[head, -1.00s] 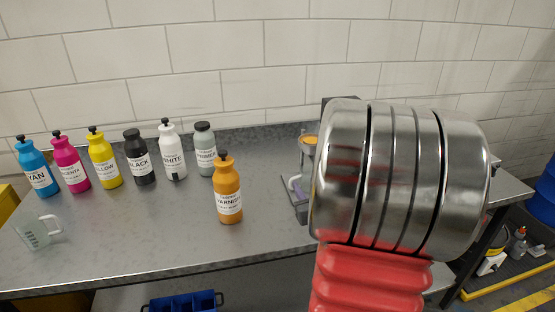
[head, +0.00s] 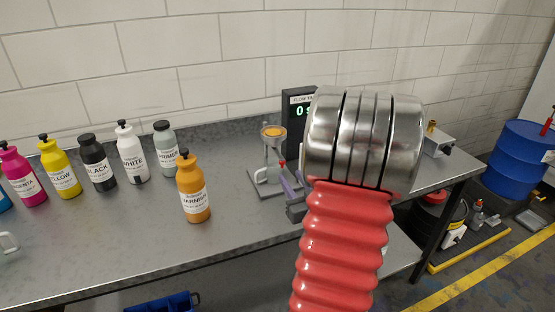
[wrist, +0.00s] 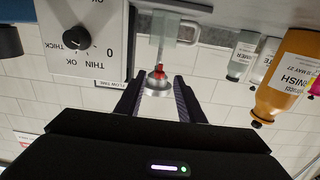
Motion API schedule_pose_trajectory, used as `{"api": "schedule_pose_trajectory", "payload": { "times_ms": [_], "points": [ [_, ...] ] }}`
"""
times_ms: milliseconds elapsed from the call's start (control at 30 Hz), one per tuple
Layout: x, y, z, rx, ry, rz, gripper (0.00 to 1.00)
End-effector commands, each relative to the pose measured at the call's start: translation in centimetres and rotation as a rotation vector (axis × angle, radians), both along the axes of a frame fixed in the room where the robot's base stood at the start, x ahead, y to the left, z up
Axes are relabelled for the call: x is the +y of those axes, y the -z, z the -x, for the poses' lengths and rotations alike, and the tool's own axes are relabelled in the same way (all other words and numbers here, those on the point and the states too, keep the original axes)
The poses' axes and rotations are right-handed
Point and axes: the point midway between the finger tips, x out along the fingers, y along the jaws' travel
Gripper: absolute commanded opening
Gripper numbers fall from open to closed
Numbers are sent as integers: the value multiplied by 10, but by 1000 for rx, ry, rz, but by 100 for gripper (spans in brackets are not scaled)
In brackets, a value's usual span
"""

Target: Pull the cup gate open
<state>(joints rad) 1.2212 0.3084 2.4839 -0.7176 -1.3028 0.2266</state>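The flow cup is a small silver funnel with orange content (head: 272,132), held on a stand on the bench. The wrist view is upside down and shows the silver cup (wrist: 157,88) with a small red gate (wrist: 157,73) at its outlet. In the head view the red piece (head: 282,162) shows below the cup. My gripper (wrist: 160,80) is open, its two fingers on either side of the cup and gate in that view. I cannot tell whether they touch. In the head view my arm hides most of the gripper.
A clear beaker (wrist: 178,29) stands below the cup. A dark timer (head: 298,104) with green digits is behind the stand, partly hidden by my arm. A dial box (wrist: 77,38) is near the gripper. The varnish bottle (head: 192,190) and several other bottles stand to the left.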

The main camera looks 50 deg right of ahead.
Motion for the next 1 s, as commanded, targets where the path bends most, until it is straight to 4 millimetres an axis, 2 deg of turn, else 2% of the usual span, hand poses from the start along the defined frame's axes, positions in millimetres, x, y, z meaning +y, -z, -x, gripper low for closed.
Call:
{"api": "schedule_pose_trajectory", "payload": {
  "times_ms": [700, 1000],
  "points": [
    [-53, 0, -92, -1, -1, 1, 35],
    [-64, 0, -108, -1, 1, -1, 35]
  ]
}}
